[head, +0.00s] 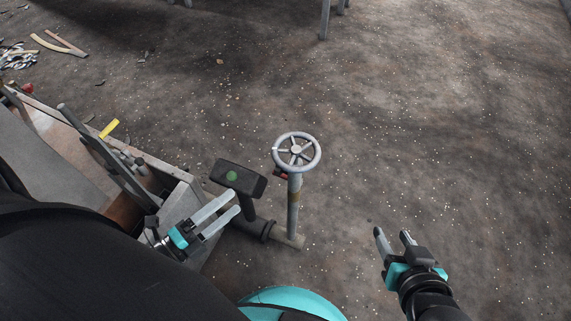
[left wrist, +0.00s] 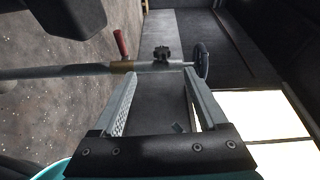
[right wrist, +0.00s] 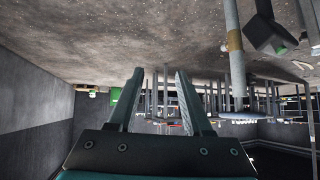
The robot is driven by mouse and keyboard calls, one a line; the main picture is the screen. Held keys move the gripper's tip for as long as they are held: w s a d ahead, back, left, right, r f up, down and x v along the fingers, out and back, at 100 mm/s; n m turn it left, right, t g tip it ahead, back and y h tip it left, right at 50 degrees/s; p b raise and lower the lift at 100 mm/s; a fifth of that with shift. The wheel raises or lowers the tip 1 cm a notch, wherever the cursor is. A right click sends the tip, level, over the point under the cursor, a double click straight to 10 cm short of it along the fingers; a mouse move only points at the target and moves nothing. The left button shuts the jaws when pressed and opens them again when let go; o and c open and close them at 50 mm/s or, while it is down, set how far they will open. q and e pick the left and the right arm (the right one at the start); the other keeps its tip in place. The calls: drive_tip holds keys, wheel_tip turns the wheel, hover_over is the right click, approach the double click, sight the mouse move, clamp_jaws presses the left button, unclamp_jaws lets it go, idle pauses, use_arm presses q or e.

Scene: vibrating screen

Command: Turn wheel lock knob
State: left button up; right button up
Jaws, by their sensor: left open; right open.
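A grey spoked handwheel (head: 297,152) sits on top of an upright pipe (head: 293,205) in the head view. In the left wrist view the wheel (left wrist: 201,62) shows nearly edge-on, with a small dark knob (left wrist: 161,53) on the pipe beside it. A red handle (left wrist: 120,42) is further along that pipe. My left gripper (head: 236,201) is open and empty, left of the pipe and below the wheel in the picture. My right gripper (head: 391,234) is open and empty, to the right of the pipe. Neither gripper touches the wheel or knob.
A dark box with a green button (head: 238,178) stands on a post just left of the wheel, close to my left gripper. The vibrating screen's metal frame (head: 110,165) fills the left side. The floor to the right is clear.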

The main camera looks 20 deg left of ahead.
use_arm(q)
drive_tip(key=shift+m+h, duration=0.4)
drive_tip(key=shift+b+x, duration=1.95)
drive_tip(key=shift+x, duration=5.6)
use_arm(e)
drive_tip(key=a+r+t+y, duration=0.3)
drive_tip(key=a+r+t, duration=0.1)
drive_tip(key=a+t, duration=0.1)
drive_tip(key=shift+a+m+t, duration=0.25)
drive_tip(key=shift+m+t, duration=0.15)
drive_tip(key=shift+t, duration=0.5)
use_arm(q)
drive_tip(key=shift+s+d, duration=0.1)
drive_tip(key=shift+d, duration=0.1)
use_arm(e)
drive_tip(key=shift+w+r, duration=0.1)
use_arm(q)
clamp_jaws()
